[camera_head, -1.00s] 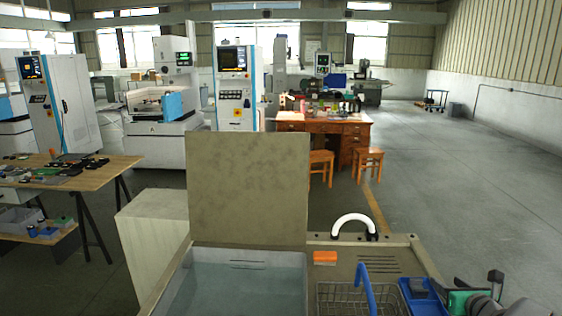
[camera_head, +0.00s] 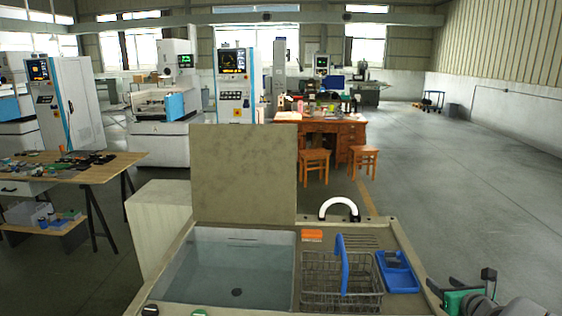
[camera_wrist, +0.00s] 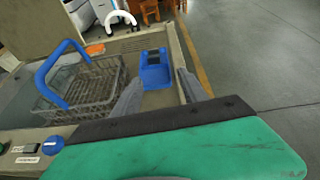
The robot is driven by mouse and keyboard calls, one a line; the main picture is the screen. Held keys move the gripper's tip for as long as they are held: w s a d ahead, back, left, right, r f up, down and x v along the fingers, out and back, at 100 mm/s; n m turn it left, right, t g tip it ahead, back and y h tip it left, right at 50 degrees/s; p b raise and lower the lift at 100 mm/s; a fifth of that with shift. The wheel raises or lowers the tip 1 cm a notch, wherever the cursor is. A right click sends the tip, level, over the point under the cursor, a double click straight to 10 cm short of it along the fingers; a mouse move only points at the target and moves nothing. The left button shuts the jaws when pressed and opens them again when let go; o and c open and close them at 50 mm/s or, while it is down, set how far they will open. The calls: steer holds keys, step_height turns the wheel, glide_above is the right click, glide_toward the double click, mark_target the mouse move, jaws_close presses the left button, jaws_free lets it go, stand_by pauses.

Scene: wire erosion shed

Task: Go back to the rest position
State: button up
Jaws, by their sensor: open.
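My gripper (camera_wrist: 160,95) is open in the wrist view, with its two grey fingers apart and nothing between them. The fingers point over the right part of the washing station, toward a blue tray (camera_wrist: 155,68) that lies beyond their tips. In the head view part of my arm with its green piece shows at the lower right corner, and the fingers cannot be made out there. A wire basket (camera_head: 330,290) with a blue handle stands on the station's top, and the blue tray (camera_head: 398,275) lies to its right.
The station has a water-filled basin (camera_head: 215,265) with a raised lid (camera_head: 243,172). An orange block (camera_head: 312,236) and a white curved spout (camera_head: 338,204) are behind the basket. A cluttered workbench (camera_head: 115,168) stands at left; a wooden desk (camera_head: 350,135) with stools is farther back. Floor at right is clear.

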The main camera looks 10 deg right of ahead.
steer(key=w+a+f+n+g+y+b, duration=0.2)
steer(key=w+a+n+g, duration=0.1)
steer(key=a+n, duration=0.85)
steer(key=w+a+f+n+g+y+b, duration=0.1)
steer(key=w+a+f+n+g+y, duration=0.15)
steer(key=a+n, duration=0.95)
steer(key=s+a+f+n+g+b, duration=0.3)
steer(key=s+a+n+g, duration=0.1)
steer(key=s+a+n, duration=0.9)
steer(key=a+n, duration=0.1)
steer(key=a, duration=0.3)
steer(key=shift+s+a+f, duration=0.15)
steer(key=shift+a, duration=0.25)
